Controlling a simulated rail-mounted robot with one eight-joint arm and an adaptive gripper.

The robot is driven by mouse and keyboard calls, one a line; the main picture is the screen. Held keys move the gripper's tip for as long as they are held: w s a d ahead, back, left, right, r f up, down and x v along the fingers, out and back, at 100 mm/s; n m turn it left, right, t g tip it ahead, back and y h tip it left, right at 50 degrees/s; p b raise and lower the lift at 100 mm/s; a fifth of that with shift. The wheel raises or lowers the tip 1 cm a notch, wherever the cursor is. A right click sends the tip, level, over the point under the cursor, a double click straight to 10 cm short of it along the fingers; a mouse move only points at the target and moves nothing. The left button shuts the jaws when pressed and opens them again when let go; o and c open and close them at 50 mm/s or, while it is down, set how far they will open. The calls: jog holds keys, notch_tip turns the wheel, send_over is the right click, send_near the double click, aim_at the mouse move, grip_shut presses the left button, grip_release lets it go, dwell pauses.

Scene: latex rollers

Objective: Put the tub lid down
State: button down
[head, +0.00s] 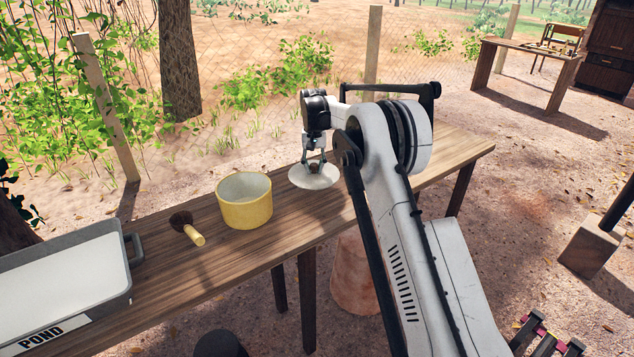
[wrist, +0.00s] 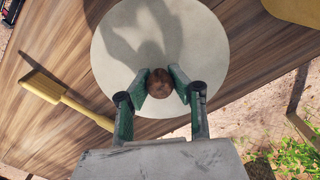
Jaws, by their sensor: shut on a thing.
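The tub lid (head: 314,182) is a pale round disc with a brown knob on top. My gripper (head: 315,166) is shut on the knob from above. In the wrist view, the fingers (wrist: 162,85) press the knob from both sides, and the lid (wrist: 215,45) lies roughly level below them. The lid is over the wooden table (head: 180,290), to the right of the yellow tub (head: 245,205). Any gap between lid and tabletop is hard to judge. The tub stands open; its rim shows at the top right of the wrist view (wrist: 295,10).
A dark-headed brush (head: 193,232) with a yellow handle lies left of the tub. A grey tray marked POND (head: 120,305) holds white liquid at the left. A yellow-handled tool (wrist: 75,102) lies beside the lid in the wrist view. Bare tabletop shows at the far right (head: 455,150).

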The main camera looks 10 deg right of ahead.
aim_at(314, 174)
jog(key=shift+f, duration=2.6)
jog(key=shift+f, duration=0.25)
jog(key=c, duration=1.6)
grip_release()
jog(key=shift+r, duration=0.1)
jog(key=shift+o, duration=0.2)
